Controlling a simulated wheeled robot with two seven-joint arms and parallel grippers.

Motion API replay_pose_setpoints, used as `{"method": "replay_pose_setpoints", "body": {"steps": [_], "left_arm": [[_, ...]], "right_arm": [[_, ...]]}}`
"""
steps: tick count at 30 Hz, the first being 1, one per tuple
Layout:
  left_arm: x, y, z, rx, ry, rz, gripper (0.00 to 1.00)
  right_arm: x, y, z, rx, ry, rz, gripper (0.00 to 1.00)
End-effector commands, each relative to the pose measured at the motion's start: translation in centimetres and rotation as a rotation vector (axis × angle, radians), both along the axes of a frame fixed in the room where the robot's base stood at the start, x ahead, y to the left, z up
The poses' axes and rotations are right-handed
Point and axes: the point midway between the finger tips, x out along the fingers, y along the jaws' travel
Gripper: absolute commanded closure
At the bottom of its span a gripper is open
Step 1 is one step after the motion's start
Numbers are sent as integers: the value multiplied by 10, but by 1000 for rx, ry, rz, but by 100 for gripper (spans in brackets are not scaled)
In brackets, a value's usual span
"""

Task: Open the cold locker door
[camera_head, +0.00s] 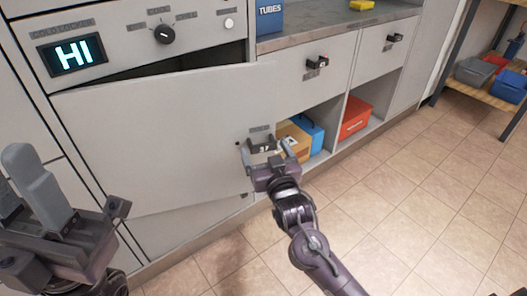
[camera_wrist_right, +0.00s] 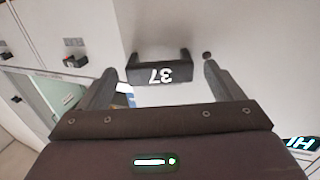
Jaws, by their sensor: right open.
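The cold locker door (camera_head: 160,135) is a flat pale grey panel below the lit "HI" display (camera_head: 72,54). It stands ajar, with a dark gap along its top edge and its right edge swung out past the frame. Its dark bracket handle, marked 37, shows in the right wrist view (camera_wrist_right: 160,70), upside down. My right gripper (camera_head: 267,148) is open at the handle, near the door's right edge. In the wrist view the handle lies between and just beyond the fingertips, not gripped. My left gripper (camera_head: 70,235) is at the lower left, away from the door; its jaw opening is unclear.
A black knob (camera_head: 164,34) sits above the door. To the right are drawers (camera_head: 310,75) under a grey counter, with blue and red boxes (camera_head: 355,117) below. A shelf with bins (camera_head: 480,72) stands far right. Tiled floor (camera_head: 410,190) is clear at right.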

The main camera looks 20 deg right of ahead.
Motion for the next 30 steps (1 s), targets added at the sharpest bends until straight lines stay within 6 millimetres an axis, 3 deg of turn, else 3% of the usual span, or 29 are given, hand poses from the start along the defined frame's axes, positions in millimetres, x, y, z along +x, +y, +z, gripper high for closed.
{"method": "replay_pose_setpoints", "body": {"steps": [6,15,27,30], "left_arm": [[0,0,-4,0,-8,0,64],[0,0,-3,1,-7,0,64],[0,0,-3,1,-7,0,64],[0,0,-3,1,-7,0,64]], "right_arm": [[19,0,-1,0,2,-1,13],[20,0,0,0,2,-1,14],[20,0,-1,0,2,-1,66],[20,0,-1,0,2,-1,76]]}}
